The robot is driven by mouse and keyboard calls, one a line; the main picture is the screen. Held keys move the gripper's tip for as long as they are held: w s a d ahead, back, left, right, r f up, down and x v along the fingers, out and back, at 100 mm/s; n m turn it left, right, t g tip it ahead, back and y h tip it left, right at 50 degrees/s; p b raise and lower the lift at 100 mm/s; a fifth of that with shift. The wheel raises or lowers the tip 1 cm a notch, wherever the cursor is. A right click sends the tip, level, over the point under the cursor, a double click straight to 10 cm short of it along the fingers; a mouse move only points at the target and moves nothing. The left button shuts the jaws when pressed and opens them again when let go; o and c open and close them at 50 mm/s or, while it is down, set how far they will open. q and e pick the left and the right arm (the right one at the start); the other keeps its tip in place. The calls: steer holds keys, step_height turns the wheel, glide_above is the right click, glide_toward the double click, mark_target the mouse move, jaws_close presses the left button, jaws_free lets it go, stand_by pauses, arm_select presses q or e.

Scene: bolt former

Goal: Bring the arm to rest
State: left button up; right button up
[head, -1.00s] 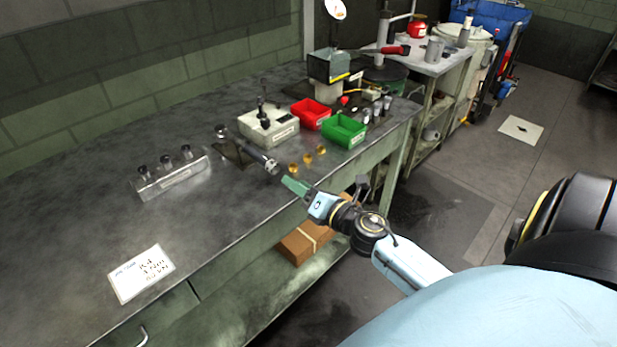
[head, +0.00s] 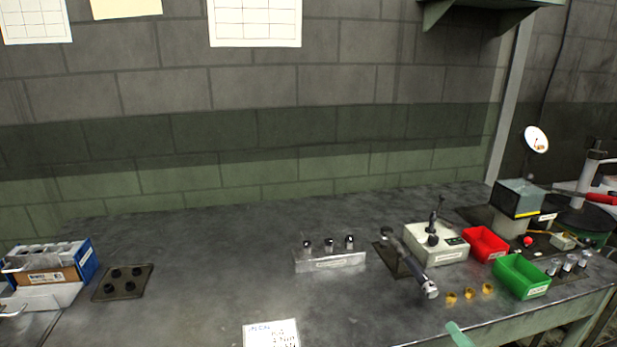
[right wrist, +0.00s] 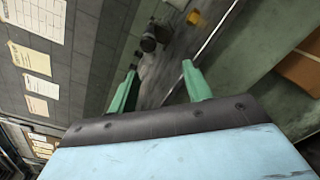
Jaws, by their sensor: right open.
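My right gripper (right wrist: 160,90) is open and empty in the right wrist view, its two green fingers apart. In the head view only a green fingertip of my right gripper (head: 458,334) shows at the bottom edge, in front of the bench's front edge. The rest of that arm is out of the head view. The grey bench (head: 200,270) lies beyond it. My left gripper is not in view.
A dark cylindrical tool (head: 412,265) lies near the bench front, with several brass pieces (head: 468,294) beside it. The bench's middle left is mostly clear.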

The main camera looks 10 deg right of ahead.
steer(key=s+a+f+m+g+h, duration=0.1)
steer(key=s+f+m+g, duration=0.4)
steer(key=f, duration=0.9)
steer(key=s+f+m+g+h, duration=0.15)
steer(key=s+f+m, duration=0.55)
steer(key=f, duration=0.7)
steer(key=s+a+f+m+g, duration=0.2)
steer(key=s+f+m+g, duration=0.1)
steer(key=s, duration=0.6)
steer(key=s+a+f+m+g, duration=0.3)
steer(key=s+f+m, duration=0.2)
steer(key=s+f, duration=0.3)
steer(key=s+a+f+m+g+y, duration=0.1)
steer(key=s+a+f+m+g, duration=0.2)
steer(key=s+f, duration=0.3)
steer(key=s+m+g, duration=0.1)
steer(key=s, duration=0.3)
steer(key=shift+s+a+f, duration=0.15)
steer(key=shift+s+a, duration=0.05)
steer(key=shift+s, duration=0.1)
